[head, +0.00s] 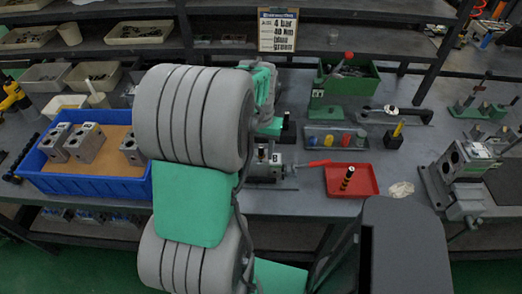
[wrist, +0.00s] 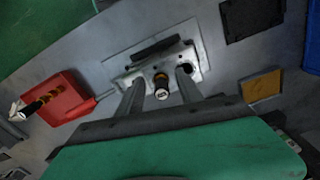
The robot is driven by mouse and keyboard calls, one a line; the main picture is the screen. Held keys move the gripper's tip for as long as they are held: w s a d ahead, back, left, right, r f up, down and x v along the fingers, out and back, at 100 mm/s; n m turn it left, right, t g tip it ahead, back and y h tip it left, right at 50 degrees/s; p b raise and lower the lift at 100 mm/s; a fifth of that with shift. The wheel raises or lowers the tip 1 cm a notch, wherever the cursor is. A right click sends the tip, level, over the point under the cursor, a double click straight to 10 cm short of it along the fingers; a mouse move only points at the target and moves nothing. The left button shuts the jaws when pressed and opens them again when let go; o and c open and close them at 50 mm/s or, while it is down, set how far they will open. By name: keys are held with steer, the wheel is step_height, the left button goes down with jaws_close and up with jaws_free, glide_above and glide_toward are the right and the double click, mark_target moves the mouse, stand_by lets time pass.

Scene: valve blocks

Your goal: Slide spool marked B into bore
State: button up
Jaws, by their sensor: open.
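A grey valve block (head: 266,168) with a B label sits in a fixture on the bench, partly behind my arm. In the wrist view the block (wrist: 128,78) lies under my fingertips. A dark spool with orange bands (wrist: 161,86) stands at the block between my fingers, its pale end towards the camera. Its mark is too small to read, and how deep it sits is hidden. My gripper (wrist: 160,78) is open, a finger on either side of the spool with gaps. A dark bore opening shows beside the right finger.
A red tray (head: 367,190) right of the block holds another banded spool (head: 347,178). A blue bin (head: 95,187) with several grey blocks is at left. A green box (head: 350,85) and a rack of coloured pieces stand behind. Another fixture is far right.

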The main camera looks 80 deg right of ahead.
step_height(320, 180, up, 7)
steer(key=shift+r+b, duration=0.2)
steer(key=shift+b, duration=0.15)
steer(key=shift+d, duration=0.15)
